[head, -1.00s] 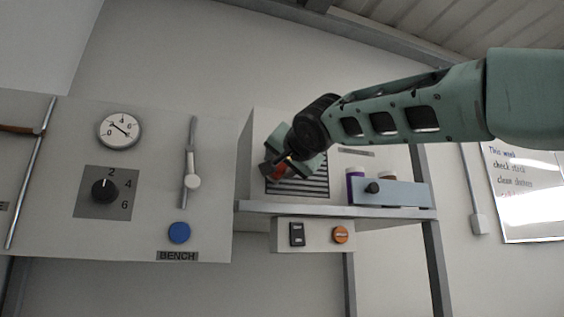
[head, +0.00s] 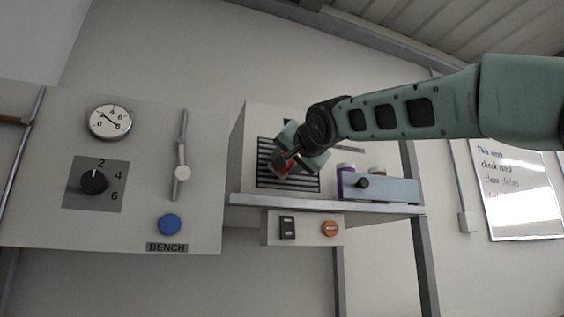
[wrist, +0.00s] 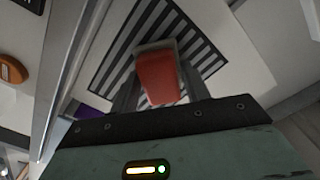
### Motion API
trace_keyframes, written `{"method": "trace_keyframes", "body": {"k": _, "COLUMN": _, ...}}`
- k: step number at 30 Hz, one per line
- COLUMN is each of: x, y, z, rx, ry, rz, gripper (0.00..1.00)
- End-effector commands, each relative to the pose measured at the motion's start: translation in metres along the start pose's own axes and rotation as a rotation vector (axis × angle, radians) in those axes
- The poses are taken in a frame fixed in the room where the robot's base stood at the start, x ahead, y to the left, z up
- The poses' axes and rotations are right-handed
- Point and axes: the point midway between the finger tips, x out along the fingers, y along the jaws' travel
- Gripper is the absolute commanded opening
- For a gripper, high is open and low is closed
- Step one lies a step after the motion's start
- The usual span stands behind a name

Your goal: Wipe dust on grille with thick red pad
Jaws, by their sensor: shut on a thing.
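The thick red pad (wrist: 158,77) is held between my gripper's fingers in the wrist view. In the head view a small part of the red pad (head: 286,168) shows between the fingers. My gripper (head: 284,166) is shut on the pad, in front of the grille (head: 266,180). The grille is a panel of dark horizontal slats on a white box above the shelf, and it also shows behind the pad in the wrist view (wrist: 200,50). I cannot tell whether the pad touches the slats. No dust can be made out clearly.
A shelf edge (head: 300,202) runs below the grille. A purple bottle (head: 346,180) stands behind a blue-grey rail (head: 392,191) to the right. A switch (head: 287,227) and an orange button (head: 330,229) sit below. A control panel (head: 130,215) is at left.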

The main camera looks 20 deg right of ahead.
Motion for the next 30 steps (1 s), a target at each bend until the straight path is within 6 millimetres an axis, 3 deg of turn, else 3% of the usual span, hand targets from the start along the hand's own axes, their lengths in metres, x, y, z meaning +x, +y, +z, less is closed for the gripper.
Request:
{"method": "trace_keyframes", "body": {"k": 5, "x": 0.004, "y": -0.001, "z": 0.001, "rx": -0.001, "ry": -0.001, "rz": 0.001, "gripper": 0.28}}
{"method": "trace_keyframes", "body": {"k": 19, "x": 0.007, "y": -0.029, "z": 0.024, "rx": 0.0, "ry": -0.005, "rz": 0.0, "gripper": 0.28}}
{"method": "trace_keyframes", "body": {"k": 30, "x": 0.006, "y": -0.031, "z": 0.025, "rx": 0.001, "ry": -0.003, "rz": 0.0, "gripper": 0.28}}
